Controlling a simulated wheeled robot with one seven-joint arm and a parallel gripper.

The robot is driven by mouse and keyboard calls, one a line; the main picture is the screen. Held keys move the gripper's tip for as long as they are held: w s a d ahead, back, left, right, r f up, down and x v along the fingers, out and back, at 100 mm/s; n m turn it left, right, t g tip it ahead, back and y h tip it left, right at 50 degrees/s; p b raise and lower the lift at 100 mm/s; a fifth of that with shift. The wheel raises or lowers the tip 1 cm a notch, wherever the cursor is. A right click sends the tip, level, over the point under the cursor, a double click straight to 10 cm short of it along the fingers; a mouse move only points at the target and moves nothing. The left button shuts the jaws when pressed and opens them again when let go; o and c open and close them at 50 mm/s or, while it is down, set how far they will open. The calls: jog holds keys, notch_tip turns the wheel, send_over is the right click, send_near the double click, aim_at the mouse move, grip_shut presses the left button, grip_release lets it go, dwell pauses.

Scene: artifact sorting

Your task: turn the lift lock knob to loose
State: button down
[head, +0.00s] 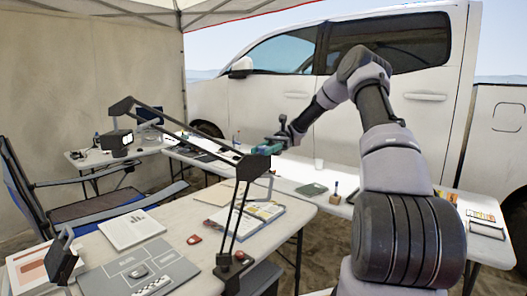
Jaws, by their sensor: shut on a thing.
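A black jointed boom stand (183,131) rises from a clamp at the near table's right edge, and its long arm slopes up to the left. A dark block-shaped joint (253,167) sits at the boom's right end.
The near table (185,232) holds an open book (247,216), a red item (194,239), papers and a grey mat (138,272). A long white table (312,176) runs behind, beside a parked white vehicle (420,95). A folding chair (95,208) stands at left.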

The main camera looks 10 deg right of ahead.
jog(key=shift+n+g+h, duration=1.4)
jog(key=shift+n+h, duration=0.3)
jog(key=shift+h, duration=0.5)
jog(key=shift+n+h, duration=0.3)
jog(key=shift+h, duration=0.2)
jog(key=shift+c, duration=2.3)
grip_release()
